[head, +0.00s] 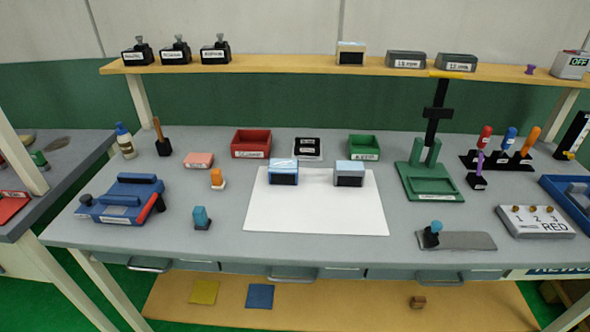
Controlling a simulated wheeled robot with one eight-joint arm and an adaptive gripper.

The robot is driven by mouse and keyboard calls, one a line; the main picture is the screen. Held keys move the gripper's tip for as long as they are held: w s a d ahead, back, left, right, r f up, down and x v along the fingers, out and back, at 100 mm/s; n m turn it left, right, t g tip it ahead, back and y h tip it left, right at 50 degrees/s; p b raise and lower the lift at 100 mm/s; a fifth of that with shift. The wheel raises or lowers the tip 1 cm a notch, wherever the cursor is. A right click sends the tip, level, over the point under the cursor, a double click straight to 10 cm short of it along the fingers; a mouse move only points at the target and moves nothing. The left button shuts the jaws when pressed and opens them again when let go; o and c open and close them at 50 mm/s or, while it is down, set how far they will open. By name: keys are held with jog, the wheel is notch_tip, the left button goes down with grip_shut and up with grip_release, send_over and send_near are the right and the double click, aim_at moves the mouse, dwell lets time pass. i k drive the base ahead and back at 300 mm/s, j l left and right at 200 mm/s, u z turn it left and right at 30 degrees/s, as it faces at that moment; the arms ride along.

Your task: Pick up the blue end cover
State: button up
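No label marks an end cover, so I cannot tell for sure which blue thing it is. A small upright blue piece (201,217) with a dark lower part stands near the front edge, left of the white sheet. Another small blue piece (435,228) stands on a dark foot at the left end of a grey plate (465,241). Two dark boxes with light blue tops, a left box (284,172) and a right box (349,174), sit on the white sheet (310,213). My gripper is not in view.
A blue fixture (121,200) stands at the left, a green stand (430,175) at the right. A red bin (251,142), a green bin (363,147) and an orange piece (216,179) stand around the sheet. A raised shelf (290,66) spans the back. The sheet's front is clear.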

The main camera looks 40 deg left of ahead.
aim_at(281, 171)
jog(key=u, duration=1.9)
jog(key=i+l, duration=0.1)
jog(key=i, duration=0.25)
jog(key=i+l+u, duration=0.1)
jog(key=i, duration=0.25)
jog(key=k+l, duration=0.1)
jog(key=i, duration=0.15)
